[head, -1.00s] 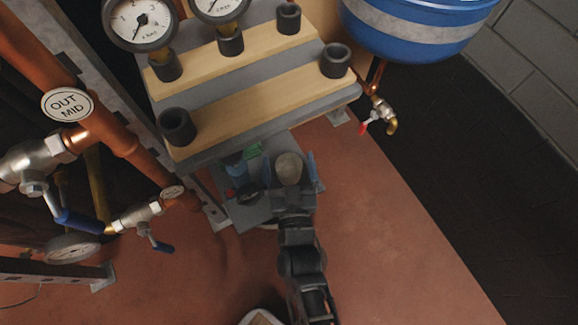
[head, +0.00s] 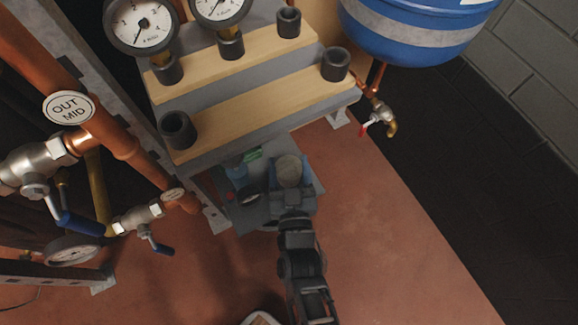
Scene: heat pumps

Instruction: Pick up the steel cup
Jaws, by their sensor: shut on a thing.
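The steel cup (head: 289,170) is a small greyish round shape seen from above, low down under the front edge of the stepped shelf. My gripper (head: 291,186) is around it, with its fingers at the cup's two sides, and is shut on the cup. My arm reaches up to it from the bottom of the picture. The cup's lower part is hidden by my gripper. I cannot tell whether the cup is clear of the surface under it.
A grey low shelf (head: 250,214) holds a blue item (head: 237,172) and a dark round gauge (head: 249,196) left of my gripper. The wooden stepped shelf (head: 250,108) overhangs close above. Copper pipes (head: 124,146) with valves stand left. A blue tank (head: 415,38) hangs upper right. Open reddish floor (head: 390,240) lies right.

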